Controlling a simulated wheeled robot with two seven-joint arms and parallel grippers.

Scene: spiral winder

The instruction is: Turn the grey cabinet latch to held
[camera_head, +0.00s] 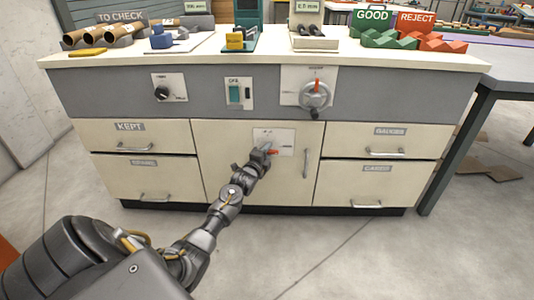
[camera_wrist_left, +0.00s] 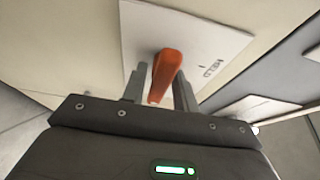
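The cabinet latch shows as an orange-red lever (camera_wrist_left: 165,72) on a white plate (camera_wrist_left: 200,35) marked HELD, with a short tick beside the word. In the head view the plate (camera_head: 287,139) sits high on the middle cabinet door, and a bit of the red lever (camera_head: 272,152) shows past my gripper. My left gripper (camera_wrist_left: 160,90) is open at the lever, with one finger on each side of it. A small gap shows on the left side; I cannot tell whether the right finger touches. My right gripper is not in view.
The door has a vertical handle (camera_head: 306,163) right of the latch. Drawers with bar handles flank it, such as the KEPT drawer (camera_head: 160,135). Above are a black knob (camera_head: 162,93), a green switch (camera_head: 235,93) and a round crank (camera_head: 315,94). Floor in front is clear.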

